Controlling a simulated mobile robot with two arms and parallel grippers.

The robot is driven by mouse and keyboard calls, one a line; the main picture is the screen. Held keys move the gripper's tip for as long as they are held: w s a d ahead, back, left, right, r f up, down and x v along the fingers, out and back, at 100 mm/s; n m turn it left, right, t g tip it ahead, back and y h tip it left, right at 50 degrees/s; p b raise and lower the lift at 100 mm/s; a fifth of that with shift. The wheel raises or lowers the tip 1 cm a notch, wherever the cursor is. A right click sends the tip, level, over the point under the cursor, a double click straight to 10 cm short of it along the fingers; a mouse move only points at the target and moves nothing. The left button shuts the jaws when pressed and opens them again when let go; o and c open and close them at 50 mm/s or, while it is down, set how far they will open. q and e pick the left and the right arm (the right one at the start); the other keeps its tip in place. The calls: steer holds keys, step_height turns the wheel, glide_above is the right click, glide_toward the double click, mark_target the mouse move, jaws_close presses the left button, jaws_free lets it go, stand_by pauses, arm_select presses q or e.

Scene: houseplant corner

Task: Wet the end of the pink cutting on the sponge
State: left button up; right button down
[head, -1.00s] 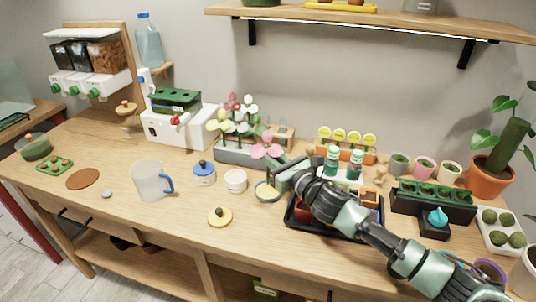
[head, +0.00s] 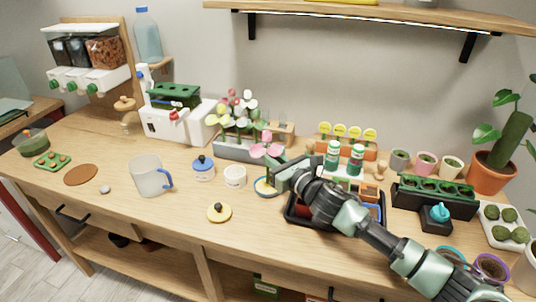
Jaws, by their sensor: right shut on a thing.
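My right gripper (head: 272,173) is shut on the pink cutting, above and at the edge of the small dish with the yellow sponge. The pink flower head (head: 267,147) of the cutting stands up above the fingers, and its lower end is hidden by the gripper. The yellow sponge (head: 264,187) lies in a round dark-rimmed dish, partly covered by the gripper. I cannot tell whether the cutting's end touches the sponge. My left gripper is not in view.
A white pot (head: 235,177), a blue-lidded jar (head: 203,169) and a yellow lid (head: 219,212) are left of the dish. A grey planter with flowers (head: 237,149) stands behind. A black tray (head: 297,222) lies under my right arm. The front left table is mostly clear.

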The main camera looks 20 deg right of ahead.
steer(key=shift+f+b, duration=0.5)
steer(key=shift+f, duration=0.15)
stand_by(0.8)
step_height(320, 180, up, 7)
steer(key=p, duration=0.6)
steer(key=shift+r+p, duration=0.1)
steer(key=shift+p, duration=0.3)
stand_by(0.4)
